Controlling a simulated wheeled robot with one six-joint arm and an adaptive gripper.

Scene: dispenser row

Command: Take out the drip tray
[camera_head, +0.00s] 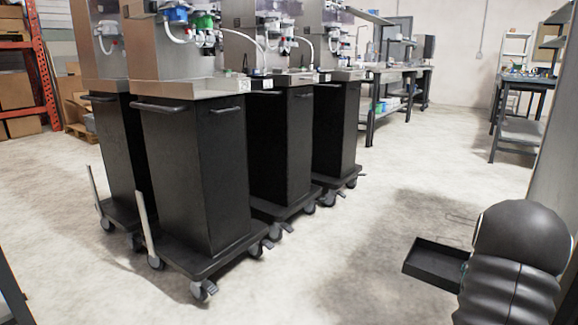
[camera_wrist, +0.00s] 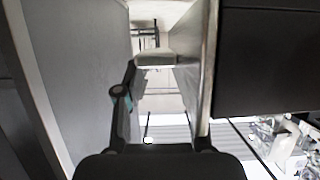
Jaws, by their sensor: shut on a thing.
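A shallow black open tray (camera_head: 432,262), which looks like the drip tray, is held out in the air at the lower right of the head view. My gripper (camera_head: 463,268) is at its right end, mostly hidden behind my dark rounded arm. The gripper is shut on the tray. In the wrist view the gripper's dark body fills the bottom and one finger with a teal patch shows left of the middle. A large black flat surface (camera_wrist: 265,62) at the upper right there seems to be the tray. The exact grip contact is hidden.
Several black dispenser carts (camera_head: 190,165) on castors stand at the left and centre, with steel tops and hoses. Workbenches (camera_head: 385,80) are behind, another table (camera_head: 522,115) is at the right. A grey panel (camera_head: 560,150) rises close to my arm. The floor between is clear.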

